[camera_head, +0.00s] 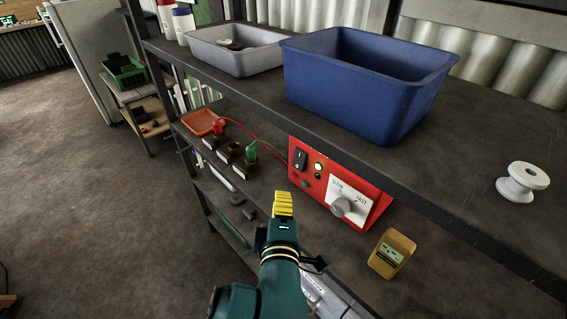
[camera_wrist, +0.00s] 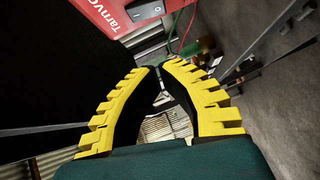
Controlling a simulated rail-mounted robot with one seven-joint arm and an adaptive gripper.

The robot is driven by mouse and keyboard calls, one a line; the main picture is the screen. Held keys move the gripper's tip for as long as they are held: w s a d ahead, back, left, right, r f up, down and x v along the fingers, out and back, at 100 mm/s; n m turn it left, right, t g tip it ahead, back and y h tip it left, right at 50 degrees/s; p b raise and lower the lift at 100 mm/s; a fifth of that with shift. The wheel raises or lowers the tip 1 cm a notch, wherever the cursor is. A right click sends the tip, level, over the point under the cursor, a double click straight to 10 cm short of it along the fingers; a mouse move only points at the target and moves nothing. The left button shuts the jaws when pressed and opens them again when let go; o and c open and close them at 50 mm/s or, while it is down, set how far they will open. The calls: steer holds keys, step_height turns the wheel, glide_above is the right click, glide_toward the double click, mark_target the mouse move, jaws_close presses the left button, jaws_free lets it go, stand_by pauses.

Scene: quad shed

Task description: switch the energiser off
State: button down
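The energiser (camera_head: 316,195) is a red box on the shelf below the top one. Its front has a black rocker switch (camera_head: 301,159), a pale, bright-looking round lamp (camera_head: 318,167) and a grey knob (camera_head: 341,207) on a white SLOW/FAST plate. In the wrist view, part of the energiser (camera_wrist: 88,14) and its switch (camera_wrist: 146,11) show at the top edge. I cannot tell the rocker's position. My gripper (camera_head: 283,197) is in front of the energiser, below the switch and apart from it. Its yellow fingers (camera_wrist: 160,66) meet at the tips, with nothing between them.
The top shelf overhangs the energiser and bears a blue bin (camera_head: 350,90), a grey tray (camera_head: 235,58) and a white spool (camera_head: 522,182). Red and green leads run left to terminals (camera_head: 235,150). A yellow meter (camera_head: 391,254) stands right of the energiser. Open floor lies left.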

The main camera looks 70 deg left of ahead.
steer(key=b, duration=0.1)
glide_toward(293, 160)
steer(key=s+a, duration=0.2)
steer(key=a, duration=0.2)
steer(key=shift+w+a+f+b, duration=0.2)
steer(key=shift+w+a, duration=0.1)
steer(key=shift+w, duration=0.4)
steer(key=shift+w+a+f+b, duration=0.2)
steer(key=shift+w+a, duration=0.1)
steer(key=shift+w, duration=0.45)
steer(key=shift+w+a+f+b, duration=0.1)
steer(key=shift+w+a+b, duration=0.2)
steer(key=shift+w, duration=0.4)
